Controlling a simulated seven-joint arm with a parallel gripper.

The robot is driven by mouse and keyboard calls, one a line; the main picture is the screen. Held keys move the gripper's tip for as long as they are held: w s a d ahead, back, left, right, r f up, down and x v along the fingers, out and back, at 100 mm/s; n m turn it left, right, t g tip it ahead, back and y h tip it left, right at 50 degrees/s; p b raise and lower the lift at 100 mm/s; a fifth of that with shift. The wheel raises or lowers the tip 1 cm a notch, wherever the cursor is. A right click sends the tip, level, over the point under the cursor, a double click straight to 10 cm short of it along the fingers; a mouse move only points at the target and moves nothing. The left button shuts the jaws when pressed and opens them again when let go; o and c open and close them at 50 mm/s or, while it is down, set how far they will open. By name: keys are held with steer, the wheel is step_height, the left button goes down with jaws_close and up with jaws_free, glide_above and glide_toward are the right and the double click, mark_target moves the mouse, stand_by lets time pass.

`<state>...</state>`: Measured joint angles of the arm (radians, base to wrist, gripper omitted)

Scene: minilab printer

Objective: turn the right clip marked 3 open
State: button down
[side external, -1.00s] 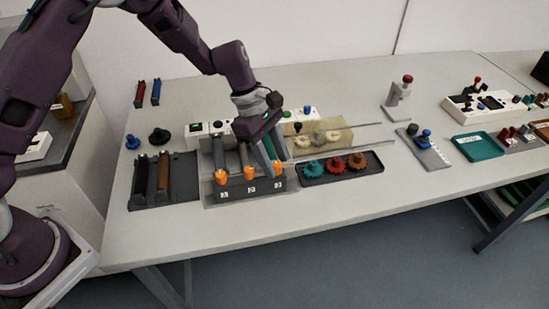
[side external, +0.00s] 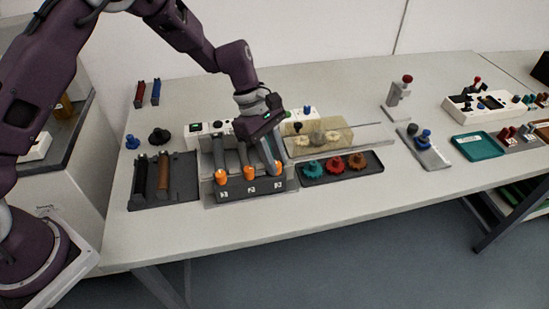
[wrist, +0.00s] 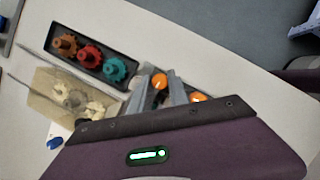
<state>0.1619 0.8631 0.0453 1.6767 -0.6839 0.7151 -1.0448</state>
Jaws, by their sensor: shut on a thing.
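The printer unit (side external: 232,190) is a dark block on the table with three orange clips above labels 1, 2 and 3. The right clip marked 3 (side external: 277,167) is at its right end, partly covered by the fingers. My gripper (side external: 274,161) comes down onto this clip from above and is shut on it. In the wrist view the orange clip (wrist: 158,82) shows between the two grey fingers of my gripper (wrist: 160,88). The middle clip (side external: 249,173) and the left clip (side external: 222,176) stand free to the left. How far clip 3 is turned is hard to tell.
A dark tray (side external: 341,174) with teal, red and brown gears lies close to the right of the unit. A translucent tan block (side external: 322,138) stands behind that tray. A dark holder with rollers (side external: 178,190) is at the left. The table front is clear.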

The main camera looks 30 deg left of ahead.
steer(key=m, duration=0.2)
steer(key=m+g, duration=0.1)
steer(key=m, duration=0.1)
steer(key=shift+w+g+y, duration=0.15)
steer(key=shift+g+y, duration=0.15)
steer(key=m+g+y, duration=0.1)
steer(key=m, duration=0.4)
steer(key=shift+w+d, duration=0.1)
steer(key=m, duration=0.2)
steer(key=m+g+y, duration=0.1)
steer(key=m, duration=0.1)
steer(key=shift+d+y, duration=0.1)
steer(key=shift+y, duration=0.2)
steer(key=shift+m+y, duration=0.6)
steer(key=shift+m, duration=1.2)
steer(key=shift+d, duration=0.1)
steer(key=c, duration=1.3)
jaws_free()
steer(key=shift+o, duration=0.2)
steer(key=shift+r, duration=0.1)
